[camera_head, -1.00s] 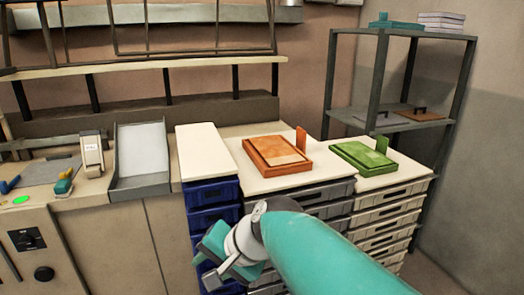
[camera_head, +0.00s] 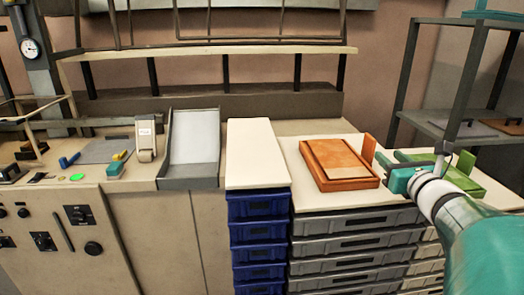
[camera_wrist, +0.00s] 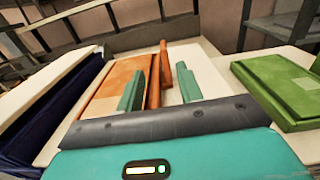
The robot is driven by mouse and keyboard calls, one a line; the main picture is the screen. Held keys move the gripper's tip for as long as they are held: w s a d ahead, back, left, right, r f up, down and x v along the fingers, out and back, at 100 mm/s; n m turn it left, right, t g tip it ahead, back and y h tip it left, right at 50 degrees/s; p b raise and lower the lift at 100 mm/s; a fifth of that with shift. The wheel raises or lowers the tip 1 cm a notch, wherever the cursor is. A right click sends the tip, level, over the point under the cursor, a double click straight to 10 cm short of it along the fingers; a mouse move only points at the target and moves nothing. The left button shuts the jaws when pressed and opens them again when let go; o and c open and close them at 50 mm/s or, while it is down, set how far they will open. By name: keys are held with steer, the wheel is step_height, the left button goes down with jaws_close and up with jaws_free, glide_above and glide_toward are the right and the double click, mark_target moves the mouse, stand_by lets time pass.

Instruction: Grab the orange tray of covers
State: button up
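The orange tray (camera_head: 335,178) lies flat on the white top of the grey drawer stack, with a paler orange sheet or cover in it. An upright orange tab (camera_head: 369,148) stands at its right end. My teal gripper (camera_head: 393,170) is at the tray's right side, near this tab. In the wrist view, my gripper (camera_wrist: 160,72) is open, its two fingers apart. The orange tab (camera_wrist: 163,62) shows between and beyond them, and the tray (camera_wrist: 103,85) lies to the left. I cannot tell whether a finger touches the tab.
A green tray (camera_head: 472,178) sits just right of my gripper, partly hidden by my arm; it also shows in the wrist view (camera_wrist: 275,88). Blue drawers (camera_head: 259,205) with a clear white top (camera_head: 255,152) stand left. A dark shelf rack (camera_head: 455,85) is at right.

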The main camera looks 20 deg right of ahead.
steer(key=shift+w+d+r, duration=0.1)
steer(key=shift+d, duration=0.35)
glide_toward(366, 134)
steer(key=x, duration=0.2)
steer(key=d+x, duration=0.1)
steer(key=x, duration=0.2)
steer(key=shift+f, duration=0.2)
steer(key=x, duration=0.5)
steer(key=shift+a, duration=0.2)
jaws_close()
